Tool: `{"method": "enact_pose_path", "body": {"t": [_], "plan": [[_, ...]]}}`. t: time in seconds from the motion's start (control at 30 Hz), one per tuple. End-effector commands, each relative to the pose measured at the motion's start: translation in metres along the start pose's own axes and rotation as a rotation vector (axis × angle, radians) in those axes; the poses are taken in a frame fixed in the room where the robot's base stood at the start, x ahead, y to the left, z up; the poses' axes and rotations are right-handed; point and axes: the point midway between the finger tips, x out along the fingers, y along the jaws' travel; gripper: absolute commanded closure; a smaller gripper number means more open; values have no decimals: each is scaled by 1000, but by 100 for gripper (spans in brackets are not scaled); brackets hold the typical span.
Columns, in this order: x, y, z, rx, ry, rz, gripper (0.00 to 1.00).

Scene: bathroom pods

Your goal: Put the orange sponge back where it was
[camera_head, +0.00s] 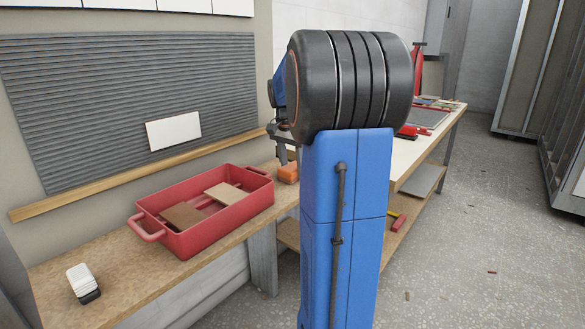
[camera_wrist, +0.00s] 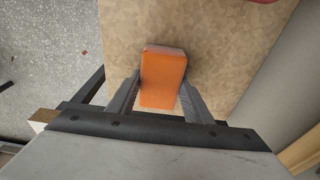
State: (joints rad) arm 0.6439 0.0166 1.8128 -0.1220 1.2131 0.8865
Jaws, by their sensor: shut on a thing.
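The orange sponge (camera_wrist: 163,78) is a block between the two fingers of my gripper (camera_wrist: 160,95) in the wrist view. The fingers are shut on its sides, over the brown bench top (camera_wrist: 215,40). In the head view the sponge (camera_head: 288,172) shows just left of my blue arm, at the right end of the bench near the red tray. My arm hides part of it and the fingers there. I cannot tell whether the sponge touches the bench.
A red tray (camera_head: 262,195) with handles holds a brown tile (camera_head: 183,216) and a beige tile (camera_head: 227,193). A white block with a dark base (camera_head: 83,283) stands at the bench's near left. A ribbed wall panel (camera_head: 100,110) rises behind. Another table (camera_head: 405,165) stands beyond my arm.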

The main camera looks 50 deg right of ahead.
Motion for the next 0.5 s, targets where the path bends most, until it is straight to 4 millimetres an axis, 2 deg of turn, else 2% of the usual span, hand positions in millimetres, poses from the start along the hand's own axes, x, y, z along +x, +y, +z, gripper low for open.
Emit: {"method": "enact_pose_path", "body": {"t": [0.1, 0.13, 0.2, 0.5], "plan": [[2, 0, 0, 0, 0, 0, 72], [2, 0, 0, 0, 0, 0, 52], [2, 0, 0, 0, 0, 0, 35], [1, 0, 0, 0, 0, 0, 35]]}}
